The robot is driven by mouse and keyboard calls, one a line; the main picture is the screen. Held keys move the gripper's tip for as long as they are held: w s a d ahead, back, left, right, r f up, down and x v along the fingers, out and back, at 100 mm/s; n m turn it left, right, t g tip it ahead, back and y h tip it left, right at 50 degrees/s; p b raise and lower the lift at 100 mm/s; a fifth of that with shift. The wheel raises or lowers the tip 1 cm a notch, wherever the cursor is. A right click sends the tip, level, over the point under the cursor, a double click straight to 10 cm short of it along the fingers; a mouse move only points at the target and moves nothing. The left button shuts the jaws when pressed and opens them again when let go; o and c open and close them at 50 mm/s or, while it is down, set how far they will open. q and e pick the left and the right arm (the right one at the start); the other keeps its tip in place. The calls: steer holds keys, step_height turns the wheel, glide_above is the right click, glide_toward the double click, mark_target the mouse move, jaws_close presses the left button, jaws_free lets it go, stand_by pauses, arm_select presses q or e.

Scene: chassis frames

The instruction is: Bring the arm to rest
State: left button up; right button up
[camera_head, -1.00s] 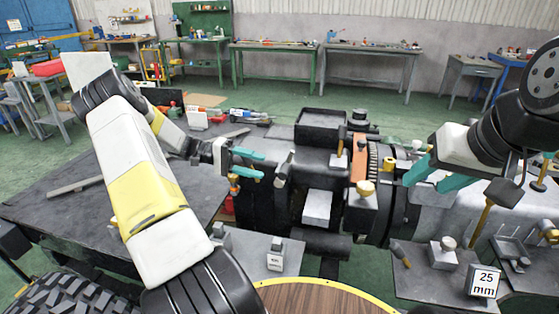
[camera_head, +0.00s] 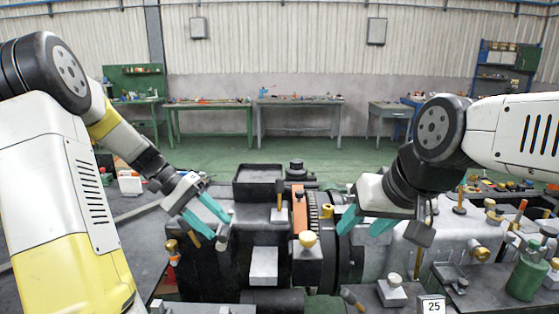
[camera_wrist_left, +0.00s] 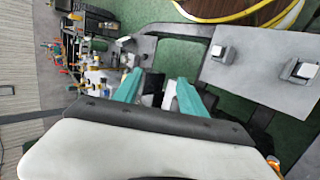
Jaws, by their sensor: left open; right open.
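My left gripper (camera_head: 208,214) is open and empty in the head view, with its teal fingers pointing down to the right beside the left end of the dark machine (camera_head: 215,252). In the left wrist view its two teal fingers (camera_wrist_left: 158,92) stand apart with nothing held between them. My right gripper (camera_head: 366,222) is open and empty, with its teal fingers pointing down-left above the machine's right part. Both arms are raised and bent at the sides of the head view.
A black tray (camera_head: 258,184) sits on top of the machine. Green and grey workbenches (camera_head: 298,103) line the back wall. Green floor lies open between.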

arm_select(q)
steer(key=s+d+r+t+y, duration=0.1)
steer(key=s+r+t+y, duration=0.2)
steer(key=s, duration=0.5)
steer(key=s+d+r+t+y, duration=0.2)
steer(key=s+r+t+y, duration=0.2)
steer(key=s+r, duration=0.3)
steer(key=shift+s+r+t, duration=0.25)
steer(key=shift+s+t, duration=0.15)
steer(key=shift+t, duration=0.2)
steer(key=shift+d, duration=0.1)
steer(key=shift+c, duration=0.4)
stand_by(0.4)
